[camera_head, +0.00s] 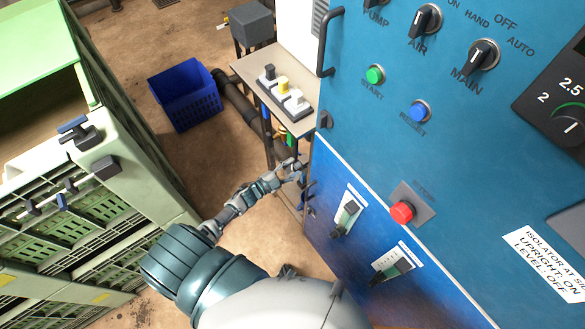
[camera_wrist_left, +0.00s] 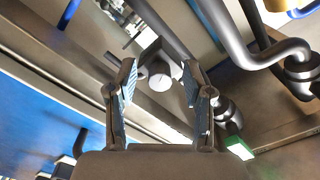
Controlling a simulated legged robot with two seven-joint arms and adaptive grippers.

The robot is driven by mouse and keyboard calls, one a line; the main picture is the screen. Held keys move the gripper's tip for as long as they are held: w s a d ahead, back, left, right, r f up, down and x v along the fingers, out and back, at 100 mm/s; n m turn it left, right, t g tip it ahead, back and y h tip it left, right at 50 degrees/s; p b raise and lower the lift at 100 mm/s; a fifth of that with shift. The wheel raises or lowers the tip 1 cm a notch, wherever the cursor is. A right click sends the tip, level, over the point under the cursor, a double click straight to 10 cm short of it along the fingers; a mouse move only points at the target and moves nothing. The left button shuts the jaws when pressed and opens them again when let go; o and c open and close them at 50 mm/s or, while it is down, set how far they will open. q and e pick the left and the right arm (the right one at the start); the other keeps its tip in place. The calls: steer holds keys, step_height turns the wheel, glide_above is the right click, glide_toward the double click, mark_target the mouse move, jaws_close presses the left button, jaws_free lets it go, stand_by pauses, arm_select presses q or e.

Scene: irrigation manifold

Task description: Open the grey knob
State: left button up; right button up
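My left gripper (camera_head: 297,166) is low beside the blue cabinet, below the small table's front end. In the left wrist view its two fingers (camera_wrist_left: 160,90) are open and stand apart. A grey fitting with a pale round end (camera_wrist_left: 160,77) shows between the fingertips. It looks like the grey knob, but I cannot be sure. A gap shows on each side of it, and I see no grip on it. In the head view I cannot make out this knob near the gripper. My right gripper is in neither view.
Grey pipes (camera_wrist_left: 262,55) run close to the fingers, with a green-ended part (camera_wrist_left: 239,148) at lower right. The small table (camera_head: 245,68) carries black, yellow and white knobs. The blue cabinet (camera_head: 385,125) stands right, green crates (camera_head: 120,165) left, a blue basket (camera_head: 186,95) behind.

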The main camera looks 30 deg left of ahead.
arm_select(q)
steer(key=v, duration=1.2)
steer(key=shift+a+f, duration=0.1)
steer(key=s+d+f+n+g+y, duration=0.1)
steer(key=s+f+n+g+y, duration=0.4)
steer(key=f, duration=0.7)
steer(key=s+d+f+n+g+y, duration=0.1)
steer(key=s+f+n+g, duration=0.15)
steer(key=s+f, duration=0.65)
steer(key=s+d+f+n+g, duration=0.1)
steer(key=s+d+f+g, duration=0.3)
steer(key=s+f, duration=0.3)
steer(key=s+d+f+n+g, duration=0.2)
steer(key=s+d+f+g, duration=0.2)
steer(key=s, duration=0.6)
step_height(320, 180, down, 3)
steer(key=d, duration=0.2)
steer(key=shift+d+y, duration=0.25)
steer(key=shift+y, duration=0.15)
